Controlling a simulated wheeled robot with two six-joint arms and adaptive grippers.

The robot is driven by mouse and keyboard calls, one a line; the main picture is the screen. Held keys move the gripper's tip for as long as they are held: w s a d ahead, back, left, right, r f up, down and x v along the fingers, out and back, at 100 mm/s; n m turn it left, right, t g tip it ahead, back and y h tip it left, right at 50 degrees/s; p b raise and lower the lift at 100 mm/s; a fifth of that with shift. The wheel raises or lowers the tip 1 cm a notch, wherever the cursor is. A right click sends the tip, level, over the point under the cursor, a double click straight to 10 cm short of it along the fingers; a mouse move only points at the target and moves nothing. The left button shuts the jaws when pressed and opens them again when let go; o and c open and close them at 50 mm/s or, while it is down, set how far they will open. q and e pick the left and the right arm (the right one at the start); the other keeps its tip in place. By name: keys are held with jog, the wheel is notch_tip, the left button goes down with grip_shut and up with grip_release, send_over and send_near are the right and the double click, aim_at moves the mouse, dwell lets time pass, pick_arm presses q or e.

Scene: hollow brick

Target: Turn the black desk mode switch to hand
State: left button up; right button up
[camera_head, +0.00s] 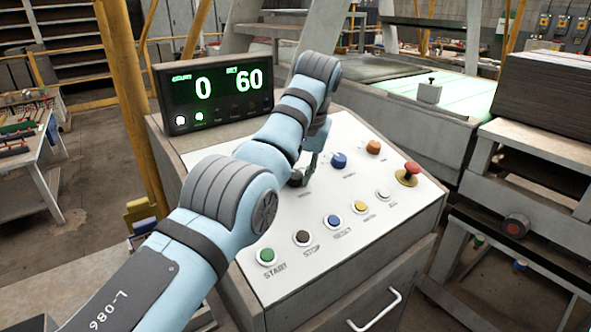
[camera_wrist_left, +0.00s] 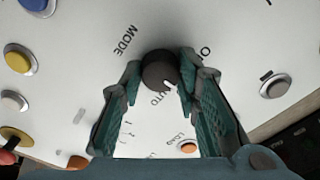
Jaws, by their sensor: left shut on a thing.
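The black mode switch (camera_wrist_left: 157,66) is a round dark knob on the white desk panel, next to the printed word MODE. A small white mark on its rim faces the lettering that reads "UTO", partly hidden. My left gripper (camera_wrist_left: 160,72) has its two green fingers on either side of the knob and is shut on it. In the head view my left gripper (camera_head: 303,175) reaches down to the panel, and its wrist and fingers hide most of the switch. No label reading hand can be made out. My right gripper is not in view.
The sloped panel (camera_head: 375,212) also carries a green START button (camera_head: 267,255), a dark STOP button (camera_head: 302,237), a blue knob (camera_head: 338,160), an orange button (camera_head: 374,147) and a red mushroom button (camera_head: 411,168). A display (camera_head: 215,90) showing 0 and 60 stands behind my arm.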

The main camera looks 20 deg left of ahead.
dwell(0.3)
pick_arm(q)
jog(key=o, duration=1.2)
jog(key=shift+w, duration=0.1)
